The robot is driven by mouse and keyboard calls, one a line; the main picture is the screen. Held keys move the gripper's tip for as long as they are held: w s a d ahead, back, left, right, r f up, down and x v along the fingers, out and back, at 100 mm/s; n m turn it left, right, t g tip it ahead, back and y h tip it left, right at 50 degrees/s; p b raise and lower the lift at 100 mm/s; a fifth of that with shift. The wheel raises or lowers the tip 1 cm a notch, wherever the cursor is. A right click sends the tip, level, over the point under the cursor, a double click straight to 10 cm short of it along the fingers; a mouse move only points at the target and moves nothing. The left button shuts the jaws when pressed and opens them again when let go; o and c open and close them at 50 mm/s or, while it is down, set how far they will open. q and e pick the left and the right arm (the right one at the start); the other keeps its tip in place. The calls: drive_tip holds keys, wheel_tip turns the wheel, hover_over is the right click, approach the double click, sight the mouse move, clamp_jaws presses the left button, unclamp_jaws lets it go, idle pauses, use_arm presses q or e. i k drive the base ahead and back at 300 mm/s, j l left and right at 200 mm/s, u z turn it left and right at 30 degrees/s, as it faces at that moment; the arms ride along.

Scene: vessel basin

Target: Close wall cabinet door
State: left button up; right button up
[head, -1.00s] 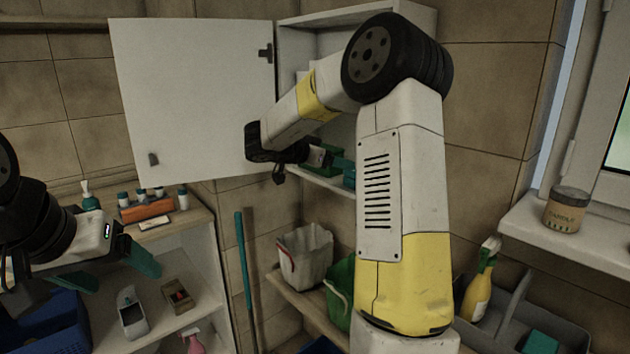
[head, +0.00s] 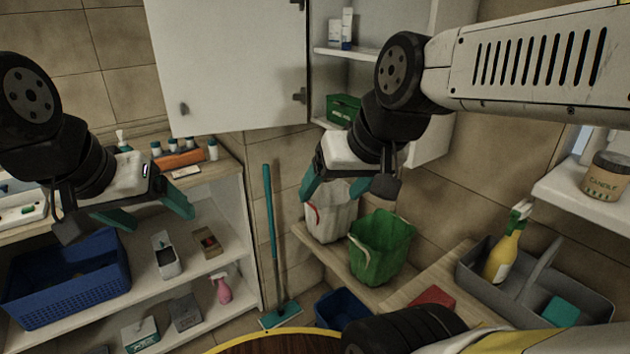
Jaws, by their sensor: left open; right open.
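The white wall cabinet door (head: 232,68) stands swung open to the left, with a small dark handle near its lower left corner. Hinges show on its right edge. The open wall cabinet (head: 338,51) shows shelves with small white boxes and a green box. My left gripper (head: 150,216) is open and empty at the left, below and left of the door, in front of the low shelf unit. My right gripper (head: 345,190) is open and empty, below the cabinet and in front of the white bucket. Neither gripper appears to touch the door.
A low shelf unit (head: 222,235) at left holds a blue basket (head: 66,280) and small items. A teal-handled mop (head: 271,225) leans by the wall. A green bucket (head: 381,247) stands on the bench. A grey caddy (head: 540,290) and candle jar (head: 606,176) are at right.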

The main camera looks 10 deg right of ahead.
sight(234, 66)
drive_tip(key=i+j, duration=0.35)
drive_tip(key=j, duration=0.15)
drive_tip(key=i+j+u, duration=0.15)
drive_tip(key=i+j, duration=0.2)
drive_tip(key=j, duration=0.2)
